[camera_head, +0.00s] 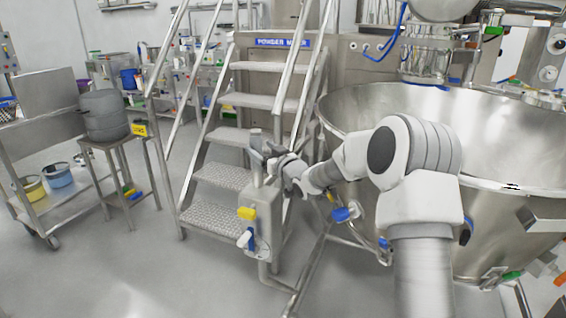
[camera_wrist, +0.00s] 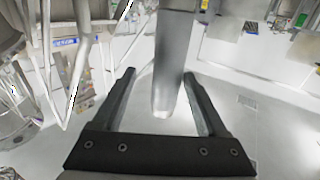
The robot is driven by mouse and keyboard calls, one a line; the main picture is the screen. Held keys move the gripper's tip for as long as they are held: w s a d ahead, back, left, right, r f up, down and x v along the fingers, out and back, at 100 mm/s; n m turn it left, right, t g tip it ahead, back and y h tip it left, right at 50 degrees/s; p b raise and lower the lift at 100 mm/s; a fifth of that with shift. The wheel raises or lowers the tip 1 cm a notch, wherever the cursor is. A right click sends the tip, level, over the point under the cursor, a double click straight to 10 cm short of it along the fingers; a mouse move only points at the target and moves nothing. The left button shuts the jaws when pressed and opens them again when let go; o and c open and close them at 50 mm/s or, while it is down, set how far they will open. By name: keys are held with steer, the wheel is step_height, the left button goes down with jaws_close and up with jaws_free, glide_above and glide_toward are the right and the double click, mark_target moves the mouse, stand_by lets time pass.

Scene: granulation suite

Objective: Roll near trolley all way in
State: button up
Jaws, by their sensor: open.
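A large steel bowl (camera_head: 480,240) on a low tubular frame fills the right of the head view. A steel post with a box (camera_head: 262,222) stands at its left, beside the frame. I cannot tell for sure whether this post belongs to the trolley. My gripper (camera_head: 268,156) is at the top of this post. In the wrist view my gripper (camera_wrist: 160,75) is open, with a grey upright bar (camera_wrist: 174,60) between its fingers. The bar looks closer to the right finger; contact is unclear. The bowl's wheels are not clearly visible.
Steel steps with handrails (camera_head: 222,177) stand behind the post. A steel cart (camera_head: 40,206) with buckets stands at the far left, next to a stand carrying a grey drum (camera_head: 104,115). The floor in the front left (camera_head: 120,270) is clear.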

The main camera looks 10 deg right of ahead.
steer(key=p+v, duration=0.1)
steer(key=v, duration=1.1)
steer(key=shift+p, duration=0.35)
steer(key=shift+d, duration=0.1)
